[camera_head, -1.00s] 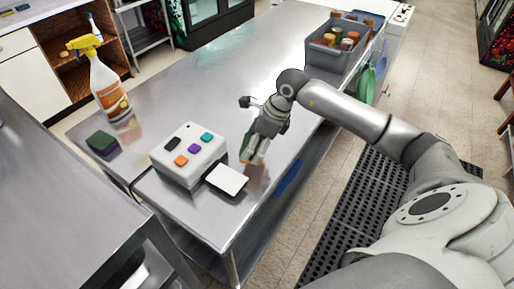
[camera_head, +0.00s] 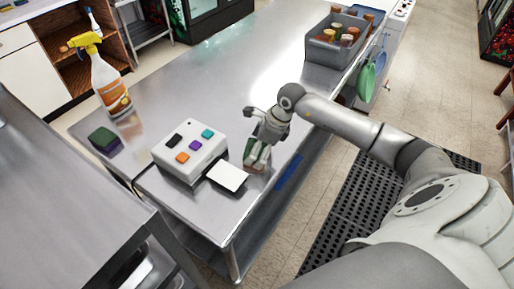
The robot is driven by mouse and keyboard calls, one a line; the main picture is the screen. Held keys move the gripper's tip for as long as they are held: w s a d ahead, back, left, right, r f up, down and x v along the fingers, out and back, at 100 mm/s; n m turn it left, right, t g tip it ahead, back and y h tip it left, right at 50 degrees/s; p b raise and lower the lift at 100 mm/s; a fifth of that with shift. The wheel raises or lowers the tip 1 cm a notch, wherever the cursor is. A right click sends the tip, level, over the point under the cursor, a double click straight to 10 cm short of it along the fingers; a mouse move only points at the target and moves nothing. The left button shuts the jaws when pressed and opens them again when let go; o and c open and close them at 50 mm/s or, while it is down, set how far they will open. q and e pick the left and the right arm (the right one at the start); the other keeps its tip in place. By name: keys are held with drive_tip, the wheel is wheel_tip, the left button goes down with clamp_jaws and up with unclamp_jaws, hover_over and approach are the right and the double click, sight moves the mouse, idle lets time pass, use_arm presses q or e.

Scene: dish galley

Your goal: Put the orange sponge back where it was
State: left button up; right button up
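My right gripper (camera_head: 257,155) points down at the steel table (camera_head: 230,75), close to the right of a white card (camera_head: 227,177). A small brownish-orange patch shows at and below its fingertips. I cannot tell whether this is the orange sponge or a reflection, nor whether the fingers are closed. No orange sponge shows clearly elsewhere. A dark green sponge-like block (camera_head: 104,139) lies at the table's left edge. My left gripper is out of view.
A white box (camera_head: 190,150) with several coloured buttons stands left of the gripper. A spray bottle (camera_head: 108,84) stands behind the green block. A grey bin of jars (camera_head: 330,48) is at the far end. The table's middle is clear.

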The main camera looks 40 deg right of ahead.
idle(0.3)
drive_tip(key=shift+r, duration=0.25)
drive_tip(key=b+v, duration=0.3)
drive_tip(key=v, duration=0.9)
drive_tip(key=shift+f, duration=0.15)
